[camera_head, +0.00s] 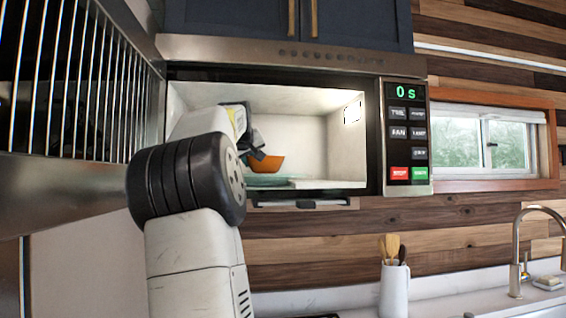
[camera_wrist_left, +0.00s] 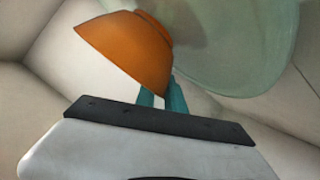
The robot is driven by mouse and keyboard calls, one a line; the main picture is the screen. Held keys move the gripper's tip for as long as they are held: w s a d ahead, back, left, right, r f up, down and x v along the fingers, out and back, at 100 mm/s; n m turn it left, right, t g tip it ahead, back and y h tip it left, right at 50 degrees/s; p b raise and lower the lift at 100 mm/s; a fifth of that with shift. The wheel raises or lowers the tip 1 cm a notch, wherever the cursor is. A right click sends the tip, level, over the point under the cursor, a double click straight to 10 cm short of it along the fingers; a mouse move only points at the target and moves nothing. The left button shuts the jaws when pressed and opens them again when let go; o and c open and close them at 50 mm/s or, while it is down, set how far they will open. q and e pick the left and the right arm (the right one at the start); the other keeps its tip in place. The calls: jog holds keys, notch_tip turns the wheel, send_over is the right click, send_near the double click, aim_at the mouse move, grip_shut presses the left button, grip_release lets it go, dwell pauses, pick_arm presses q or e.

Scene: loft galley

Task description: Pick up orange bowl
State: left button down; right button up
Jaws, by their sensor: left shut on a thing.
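The orange bowl (camera_head: 268,163) is inside the open microwave, above a pale green plate (camera_head: 262,180). My left arm reaches in from the left, and my left gripper (camera_head: 256,152) is at the bowl's left side, shut on it. In the left wrist view the bowl (camera_wrist_left: 128,50) looks tilted, with the teal fingers (camera_wrist_left: 163,97) of my gripper at its edge. The pale green glassy plate (camera_wrist_left: 235,50) shows behind it. I cannot tell whether the bowl touches the plate. My right gripper is not in view.
The microwave (camera_head: 380,140) has its barred door (camera_head: 75,80) swung open at the left, beside my arm. Its walls and ceiling lie close around my gripper. A white utensil holder (camera_head: 394,288) and a faucet (camera_head: 518,250) stand on the counter below right.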

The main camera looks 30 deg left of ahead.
pick_arm(q)
jog(key=shift+r, duration=1.6)
jog(key=shift+s+d+r, duration=0.1)
jog(key=shift+d+r, duration=0.1)
jog(key=shift+d, duration=0.1)
jog(key=s+d, duration=0.3)
jog(key=d, duration=0.4)
jog(key=s+d+r, duration=0.1)
jog(key=s+d, duration=0.2)
jog(key=d, duration=0.4)
jog(key=shift+s+r, duration=0.2)
jog(key=shift+s, duration=0.05)
